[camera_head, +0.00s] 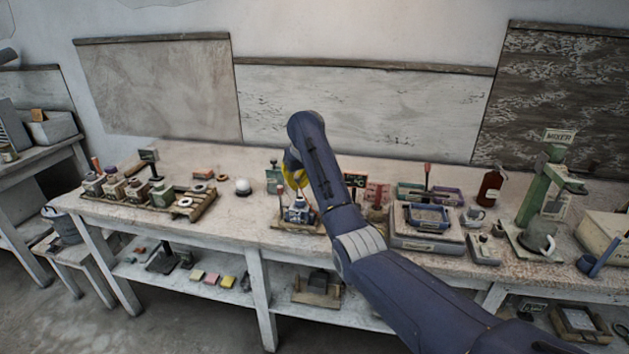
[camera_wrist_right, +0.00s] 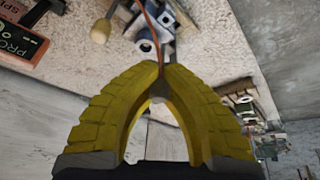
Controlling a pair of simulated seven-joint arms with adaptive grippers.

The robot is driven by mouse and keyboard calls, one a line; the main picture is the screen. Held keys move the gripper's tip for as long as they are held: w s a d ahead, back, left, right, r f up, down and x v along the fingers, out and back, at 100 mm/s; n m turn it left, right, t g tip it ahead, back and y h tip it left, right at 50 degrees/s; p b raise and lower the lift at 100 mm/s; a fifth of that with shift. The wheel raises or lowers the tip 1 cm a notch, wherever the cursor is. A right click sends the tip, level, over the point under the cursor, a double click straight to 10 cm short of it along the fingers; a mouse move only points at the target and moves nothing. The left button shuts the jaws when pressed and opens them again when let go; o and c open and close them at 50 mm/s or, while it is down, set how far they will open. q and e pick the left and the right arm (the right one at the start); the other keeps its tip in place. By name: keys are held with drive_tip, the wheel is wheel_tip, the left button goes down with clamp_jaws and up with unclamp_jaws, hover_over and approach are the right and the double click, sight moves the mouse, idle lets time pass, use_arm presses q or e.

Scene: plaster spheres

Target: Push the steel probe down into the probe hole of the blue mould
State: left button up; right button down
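The blue mould (camera_head: 298,213) stands on a small wooden board on the table, just below my right gripper (camera_head: 298,182). In the right wrist view the yellow fingers of my right gripper (camera_wrist_right: 160,72) come together at their tips. A small grey piece, which looks like the end of the steel probe (camera_wrist_right: 158,90), shows between them, with a thin orange cable running up from the tips. The blue mould shows partly beyond the tips (camera_wrist_right: 172,18). The probe's lower end and the probe hole cannot be made out. My left gripper is not in view.
Left of the mould are a white sphere (camera_head: 243,187) and a wooden tray of jars (camera_head: 163,205). Right of it are a scale with a blue frame (camera_head: 428,216), a brown bottle (camera_head: 490,187) and a green mixer (camera_head: 540,195). My right arm covers part of the table.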

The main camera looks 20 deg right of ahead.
sight(297, 191)
drive_tip(key=shift+w+a+n, duration=0.1)
drive_tip(key=shift+a+n, duration=0.05)
drive_tip(key=shift+n, duration=0.25)
drive_tip(key=shift+f, duration=0.1)
drive_tip(key=shift+f, duration=2.25)
drive_tip(key=shift+f, duration=2.05)
idle(0.5)
drive_tip(key=c, duration=1.5)
unclamp_jaws()
drive_tip(key=shift+r, duration=2)
